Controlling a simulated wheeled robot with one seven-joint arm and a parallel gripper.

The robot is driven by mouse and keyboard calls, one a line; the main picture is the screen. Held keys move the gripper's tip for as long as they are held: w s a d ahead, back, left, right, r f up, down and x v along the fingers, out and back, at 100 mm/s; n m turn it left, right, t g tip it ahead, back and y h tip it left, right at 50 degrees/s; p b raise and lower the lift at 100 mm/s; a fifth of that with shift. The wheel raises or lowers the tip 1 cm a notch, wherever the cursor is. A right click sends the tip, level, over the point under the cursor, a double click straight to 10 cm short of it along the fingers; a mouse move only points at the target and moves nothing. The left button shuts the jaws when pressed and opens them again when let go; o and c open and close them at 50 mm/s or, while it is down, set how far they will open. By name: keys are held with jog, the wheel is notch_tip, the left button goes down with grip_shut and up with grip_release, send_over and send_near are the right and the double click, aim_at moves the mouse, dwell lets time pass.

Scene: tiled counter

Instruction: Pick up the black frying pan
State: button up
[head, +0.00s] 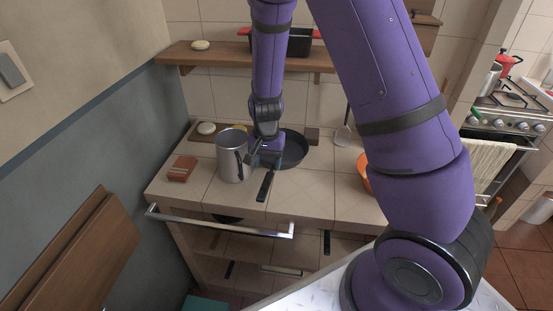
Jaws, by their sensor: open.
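The black frying pan (293,150) lies on the tiled counter (318,187). Its round body is partly hidden behind my arm's end, and its black handle (266,187) points toward the counter's front edge. My gripper (262,161) is open, low over the pan at the side where the handle joins the body. Its fingers are small and dark in the head view, so I cannot tell whether they touch the pan or handle.
A metal pot (231,157) stands close left of my gripper. A reddish-brown block (182,169) lies further left. An orange bowl (364,172) is partly hidden behind my arm. A wooden shelf (220,55) hangs above, and a metal rail (220,225) runs along the front.

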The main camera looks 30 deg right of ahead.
aim_at(269, 176)
jog(key=shift+d+f, duration=0.2)
jog(key=shift+f, duration=3.7)
grip_shut()
